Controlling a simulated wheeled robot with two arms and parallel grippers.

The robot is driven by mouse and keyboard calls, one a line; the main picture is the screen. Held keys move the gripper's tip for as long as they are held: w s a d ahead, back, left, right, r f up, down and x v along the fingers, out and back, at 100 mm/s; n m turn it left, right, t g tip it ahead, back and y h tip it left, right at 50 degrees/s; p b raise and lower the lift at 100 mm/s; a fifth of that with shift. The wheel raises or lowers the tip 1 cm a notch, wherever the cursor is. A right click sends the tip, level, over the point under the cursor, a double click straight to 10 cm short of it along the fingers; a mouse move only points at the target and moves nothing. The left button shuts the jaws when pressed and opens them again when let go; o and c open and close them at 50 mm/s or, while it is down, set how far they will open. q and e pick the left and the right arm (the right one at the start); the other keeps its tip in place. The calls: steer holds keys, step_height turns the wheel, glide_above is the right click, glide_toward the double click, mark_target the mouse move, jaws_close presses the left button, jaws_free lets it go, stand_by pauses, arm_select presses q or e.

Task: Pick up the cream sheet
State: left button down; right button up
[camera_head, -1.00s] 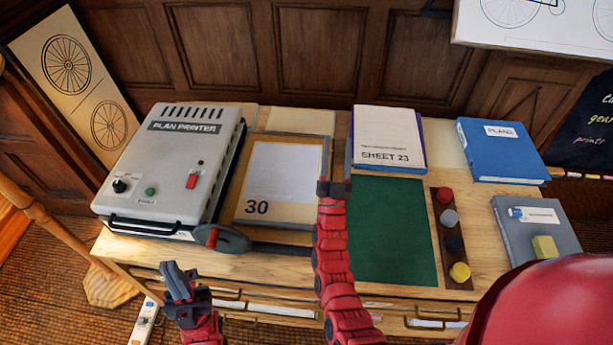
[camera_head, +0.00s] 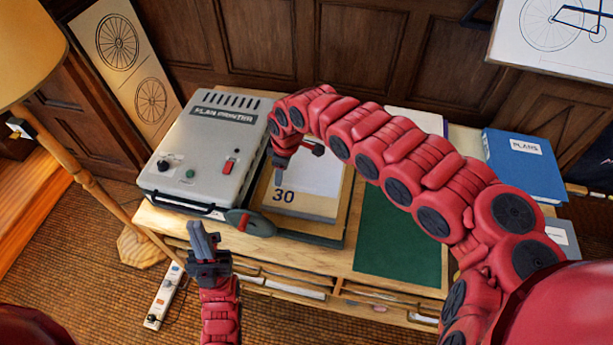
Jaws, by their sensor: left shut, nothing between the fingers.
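My left gripper (camera_head: 203,238) is shut and empty, in front of the desk, below and left of the sheet.
The plan printer (camera_head: 205,150) with its handle stands at left. A green mat (camera_head: 400,240) lies right of the sheet, partly behind my right arm. A blue plans binder (camera_head: 525,165) is at right. A lamp (camera_head: 45,50) stands far left and a power strip (camera_head: 163,297) lies on the floor.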

steer(key=s+d+g+h, duration=0.1)
steer(key=s+d, duration=0.2)
steer(key=d, duration=0.1)
steer(key=b, duration=0.9)
glide_above(297, 213)
step_height(297, 213, down, 11)
steer(key=shift+d, duration=0.1)
steer(key=shift+f+p, duration=0.25)
steer(key=shift+p, duration=0.15)
steer(key=shift+f, duration=0.5)
steer(key=shift+f+p, duration=0.2)
steer(key=shift+p, duration=0.1)
steer(key=f, duration=0.1)
steer(key=f+p, duration=0.1)
steer(key=f, duration=0.1)
steer(key=shift+a+f, duration=0.2)
steer(key=shift+f, duration=0.05)
steer(key=shift+d+f, duration=0.15)
steer(key=shift+f, duration=0.45)
jaws_close()
